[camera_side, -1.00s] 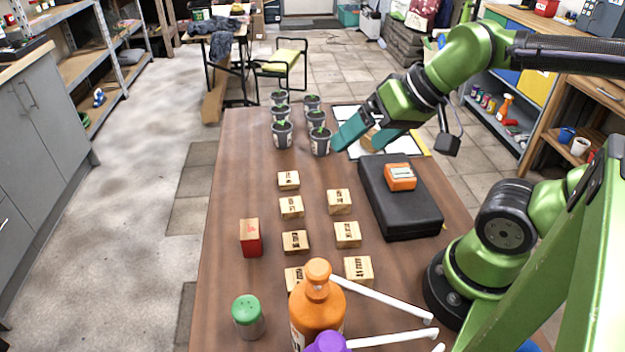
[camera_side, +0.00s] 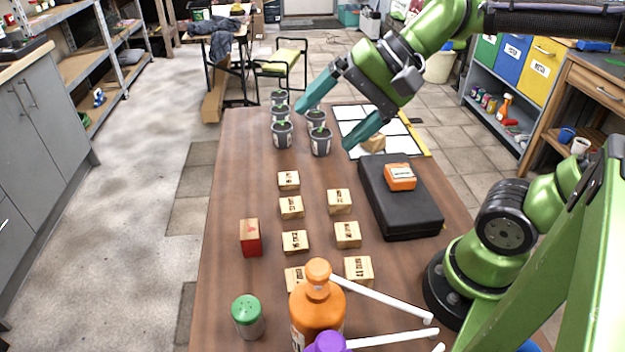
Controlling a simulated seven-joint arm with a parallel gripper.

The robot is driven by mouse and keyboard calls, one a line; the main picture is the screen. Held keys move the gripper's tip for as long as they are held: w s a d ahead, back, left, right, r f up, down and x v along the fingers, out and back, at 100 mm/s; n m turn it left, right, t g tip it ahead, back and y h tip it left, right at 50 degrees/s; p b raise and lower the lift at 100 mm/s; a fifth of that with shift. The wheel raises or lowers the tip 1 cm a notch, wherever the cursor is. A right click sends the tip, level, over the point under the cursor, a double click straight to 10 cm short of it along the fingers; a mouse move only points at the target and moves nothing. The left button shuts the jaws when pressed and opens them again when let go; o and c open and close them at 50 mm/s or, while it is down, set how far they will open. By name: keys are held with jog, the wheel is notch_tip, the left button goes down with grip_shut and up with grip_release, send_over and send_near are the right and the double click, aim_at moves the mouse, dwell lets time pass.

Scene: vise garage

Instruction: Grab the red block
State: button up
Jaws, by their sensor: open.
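The red block (camera_side: 250,240) stands on the wooden table near its left edge, with a wooden-coloured top and red sides. It is left of the wooden blocks and nothing holds it. My gripper (camera_side: 322,128) is in the air over the far part of the table, above the potted plants, with its two teal fingers spread wide. It is open and empty, well beyond the red block and to its right.
Several wooden blocks (camera_side: 291,207) stand in the middle of the table. A black case (camera_side: 402,215) bears an orange box (camera_side: 400,177). Potted plants (camera_side: 282,135) stand at the far end. A wooden block (camera_side: 373,143) rests on a white gridded board (camera_side: 352,113). Bottles (camera_side: 317,310) and a green-capped shaker (camera_side: 247,318) stand in front.

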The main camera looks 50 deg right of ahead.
jog(key=w+a+m+t+y, duration=0.2)
jog(key=w+a+m+y, duration=0.25)
jog(key=w+m, duration=0.9)
jog(key=m, duration=0.4)
send_near(242, 236)
jog(key=shift+n+t, duration=0.25)
jog(key=shift+t, duration=0.05)
jog(key=w+f, duration=0.2)
jog(key=f, duration=0.1)
jog(key=shift+w+a, duration=0.35)
jog(key=shift+w+a+f, duration=0.1)
jog(key=shift+w+f, duration=0.05)
jog(key=shift+f, duration=0.15)
jog(key=x, duration=0.7)
jog(key=shift+a, duration=0.1)
jog(key=c, duration=1.1)
jog(key=shift+o, duration=0.2)
